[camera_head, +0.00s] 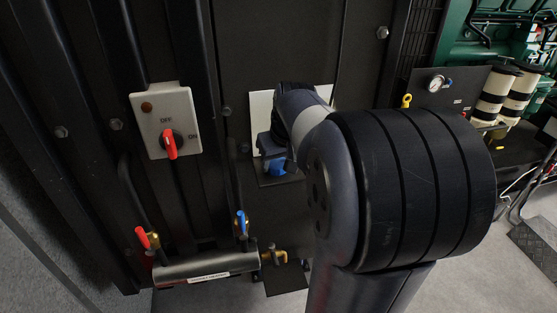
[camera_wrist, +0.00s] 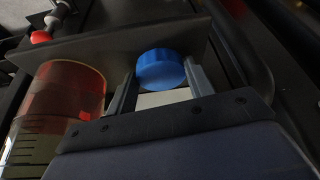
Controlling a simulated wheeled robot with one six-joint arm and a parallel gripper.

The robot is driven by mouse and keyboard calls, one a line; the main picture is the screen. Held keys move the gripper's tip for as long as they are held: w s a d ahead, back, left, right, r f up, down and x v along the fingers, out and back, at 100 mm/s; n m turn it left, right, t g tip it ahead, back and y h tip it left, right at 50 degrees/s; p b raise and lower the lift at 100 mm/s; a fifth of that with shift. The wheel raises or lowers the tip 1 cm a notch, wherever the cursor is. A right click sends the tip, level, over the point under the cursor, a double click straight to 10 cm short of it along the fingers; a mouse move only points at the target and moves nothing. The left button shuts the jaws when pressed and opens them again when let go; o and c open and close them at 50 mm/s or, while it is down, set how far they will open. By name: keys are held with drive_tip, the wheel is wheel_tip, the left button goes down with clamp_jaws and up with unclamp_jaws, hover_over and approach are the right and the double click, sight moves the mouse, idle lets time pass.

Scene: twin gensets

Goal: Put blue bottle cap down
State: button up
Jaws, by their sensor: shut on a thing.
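The blue bottle cap (camera_wrist: 160,68) is a round, ribbed disc between the two fingers of my gripper (camera_wrist: 158,82) in the wrist view. My gripper is shut on it. In the head view a small part of the blue cap (camera_head: 277,168) shows below my gripper (camera_head: 272,152), in front of a pale panel on the dark wall. My arm hides much of that area. I cannot tell whether the cap touches the surface beneath it.
A translucent red cylinder (camera_wrist: 72,88) with scale marks stands left of my gripper, close to the left finger. A dark plate (camera_wrist: 110,47) lies beyond the cap. In the head view, a switch box (camera_head: 167,120) and a pipe with valves (camera_head: 206,267) are at left.

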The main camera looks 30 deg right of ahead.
drive_tip(key=o, duration=1.1)
drive_tip(key=shift+f, duration=0.1)
drive_tip(key=shift+r, duration=0.25)
drive_tip(key=v, duration=1.1)
drive_tip(key=shift+s+r, duration=0.25)
drive_tip(key=shift+r, duration=0.1)
